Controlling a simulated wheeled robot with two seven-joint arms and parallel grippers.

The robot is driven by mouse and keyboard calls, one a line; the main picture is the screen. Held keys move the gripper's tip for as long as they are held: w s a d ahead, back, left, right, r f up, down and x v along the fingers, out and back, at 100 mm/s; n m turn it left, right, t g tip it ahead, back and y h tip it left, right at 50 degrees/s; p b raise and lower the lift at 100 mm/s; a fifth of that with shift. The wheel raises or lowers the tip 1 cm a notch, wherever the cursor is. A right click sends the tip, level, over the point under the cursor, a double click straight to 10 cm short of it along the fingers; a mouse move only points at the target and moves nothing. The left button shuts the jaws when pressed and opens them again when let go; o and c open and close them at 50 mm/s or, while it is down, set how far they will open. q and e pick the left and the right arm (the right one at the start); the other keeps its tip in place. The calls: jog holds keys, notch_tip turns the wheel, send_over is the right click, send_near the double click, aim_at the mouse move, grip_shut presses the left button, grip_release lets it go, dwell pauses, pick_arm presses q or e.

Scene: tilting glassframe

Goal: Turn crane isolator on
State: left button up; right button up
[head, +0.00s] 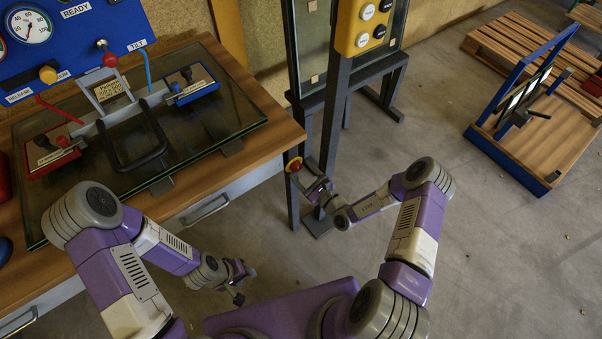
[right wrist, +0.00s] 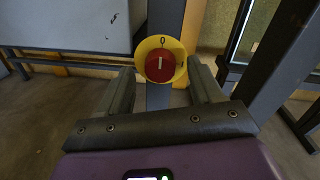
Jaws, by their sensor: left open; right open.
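The crane isolator (head: 294,165) is a red round knob on a yellow plate, fixed to a dark post below the yellow button box. In the right wrist view the isolator knob (right wrist: 160,66) shows a white bar pointing upright, toward a "0" mark at the top of the yellow disc. My right gripper (head: 309,178) is open in front of the knob. In the right wrist view its two fingers stand left and right of the knob, apart from it as far as I can tell. My left gripper (head: 239,284) is open and empty, low beside the workbench.
A yellow button box (head: 363,27) hangs on the dark frame above the isolator. The workbench (head: 262,147) with a glass sheet, suction tool and blue gauge panel (head: 75,32) stands at left. A pallet (head: 480,50) and blue-edged wooden frame (head: 535,150) lie at right. The middle floor is clear.

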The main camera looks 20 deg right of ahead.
jog(key=shift+w+a, duration=0.3)
jog(key=shift+w, duration=0.3)
jog(key=c, duration=1.1)
jog(key=shift+o, duration=0.2)
